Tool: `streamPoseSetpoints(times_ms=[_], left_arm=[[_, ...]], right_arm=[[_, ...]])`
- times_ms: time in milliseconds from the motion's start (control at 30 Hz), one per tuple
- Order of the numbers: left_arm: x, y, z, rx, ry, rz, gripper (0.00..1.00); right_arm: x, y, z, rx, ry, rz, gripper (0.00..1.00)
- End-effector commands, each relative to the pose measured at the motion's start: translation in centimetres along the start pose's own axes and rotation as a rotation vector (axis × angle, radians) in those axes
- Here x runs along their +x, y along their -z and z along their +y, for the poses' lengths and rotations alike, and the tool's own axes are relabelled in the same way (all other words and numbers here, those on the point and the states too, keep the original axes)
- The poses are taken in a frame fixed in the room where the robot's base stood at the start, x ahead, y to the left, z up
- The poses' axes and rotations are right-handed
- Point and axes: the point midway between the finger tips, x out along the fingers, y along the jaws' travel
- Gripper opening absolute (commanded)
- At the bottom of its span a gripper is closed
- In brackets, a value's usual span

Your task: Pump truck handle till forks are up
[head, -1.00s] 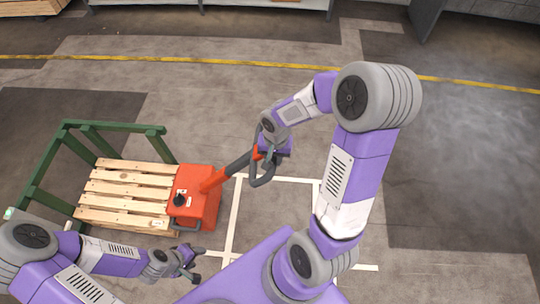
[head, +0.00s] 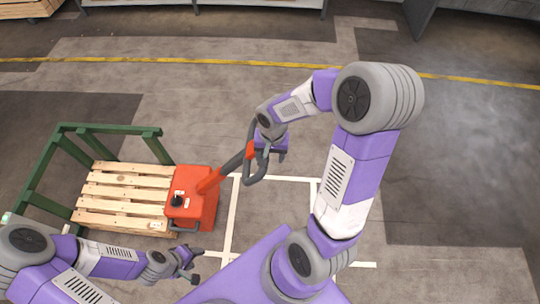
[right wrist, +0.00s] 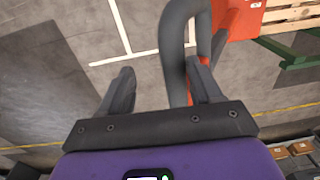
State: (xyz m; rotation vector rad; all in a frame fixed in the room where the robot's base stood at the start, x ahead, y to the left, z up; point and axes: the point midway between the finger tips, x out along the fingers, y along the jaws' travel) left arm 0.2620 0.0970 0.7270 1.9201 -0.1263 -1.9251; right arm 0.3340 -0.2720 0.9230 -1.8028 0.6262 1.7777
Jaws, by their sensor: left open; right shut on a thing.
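The orange-red pallet truck (head: 192,210) stands at the left of the head view, at the right end of a slatted wooden pallet (head: 125,190). Its forks are hidden by the pallet, so their height cannot be told. Its red tiller slants up to the right and ends in a dark grey loop handle (head: 257,175). My right gripper (head: 270,150) is shut on the loop; the right wrist view shows the loop (right wrist: 174,45) between its two fingers (right wrist: 163,88). My left gripper (head: 190,266) is open and empty, just below the truck body in the picture.
A green frame (head: 45,165) stands around the pallet's left and far sides. White floor lines (head: 233,215) run beside the truck, and a yellow line (head: 200,61) crosses behind. The floor right of my right arm is clear.

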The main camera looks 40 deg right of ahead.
Motion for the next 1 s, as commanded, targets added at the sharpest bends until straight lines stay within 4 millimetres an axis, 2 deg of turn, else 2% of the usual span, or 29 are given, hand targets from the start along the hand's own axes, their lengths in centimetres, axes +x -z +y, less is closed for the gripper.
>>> streamPoseSetpoints(times_ms=[33,100,333,900,1000], left_arm=[[-0.5,0.0,0.2,0.000,0.000,0.000,0.51],[-0.8,0.0,0.3,0.000,0.000,0.000,0.51],[-1.4,-0.1,0.5,0.000,0.000,0.000,0.51],[-1.4,-0.1,0.5,0.000,0.000,0.000,0.51],[-1.4,-0.1,0.5,0.000,0.000,0.000,0.51]], right_arm=[[-1.4,0.2,0.2,0.005,-0.001,0.005,0.55],[-2.7,0.2,0.2,0.005,-0.001,0.006,0.55],[-5.4,0.1,0.1,0.003,-0.002,0.004,0.55],[-5.7,0.1,0.1,0.002,-0.001,0.003,0.55],[-5.2,-0.1,-0.2,-0.007,0.003,-0.005,0.55]])
